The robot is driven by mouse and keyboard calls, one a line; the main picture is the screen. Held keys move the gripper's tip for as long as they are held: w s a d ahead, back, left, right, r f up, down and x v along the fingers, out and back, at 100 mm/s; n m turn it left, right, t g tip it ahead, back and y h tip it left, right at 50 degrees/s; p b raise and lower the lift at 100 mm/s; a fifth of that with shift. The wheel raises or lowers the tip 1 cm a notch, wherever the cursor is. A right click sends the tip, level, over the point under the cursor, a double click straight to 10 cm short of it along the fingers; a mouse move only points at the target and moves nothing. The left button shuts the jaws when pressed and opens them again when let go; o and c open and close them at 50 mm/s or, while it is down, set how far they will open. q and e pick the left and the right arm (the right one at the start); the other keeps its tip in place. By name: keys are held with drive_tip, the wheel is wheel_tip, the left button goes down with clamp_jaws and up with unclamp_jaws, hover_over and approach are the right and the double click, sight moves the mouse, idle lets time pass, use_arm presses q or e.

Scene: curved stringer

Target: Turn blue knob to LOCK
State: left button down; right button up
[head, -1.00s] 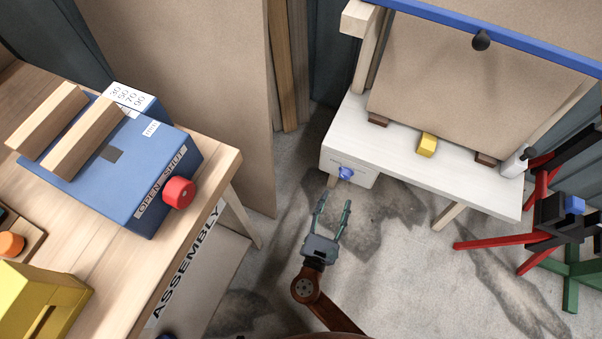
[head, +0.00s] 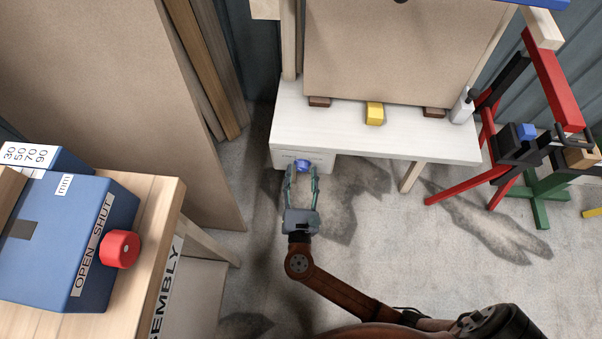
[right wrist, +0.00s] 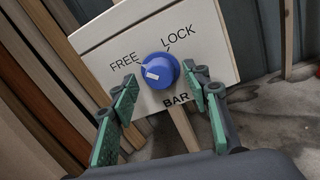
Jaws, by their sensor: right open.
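The blue knob (head: 302,166) is on the front of a white box under the white table's left end. It also shows in the right wrist view (right wrist: 160,68), on a white panel (right wrist: 112,35) lettered FREE at left, LOCK at upper right and BAR below. The white mark on the knob's face lies left of centre, on the FREE side. My right gripper (head: 302,178) is open in front of the knob. In the right wrist view its green-padded fingers (right wrist: 164,90) stand either side of the knob, with gaps, and hold nothing. My left gripper is out of view.
The white table (head: 350,133) carries a yellow block (head: 374,113) and a large brown board (head: 395,50). At left, a wooden bench (head: 160,205) holds a blue box with a red knob (head: 119,249). A red stand (head: 480,185) is at right. The floor before the table is clear.

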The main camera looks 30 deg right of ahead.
drive_tip(key=shift+c, duration=0.7)
drive_tip(key=c, duration=1)
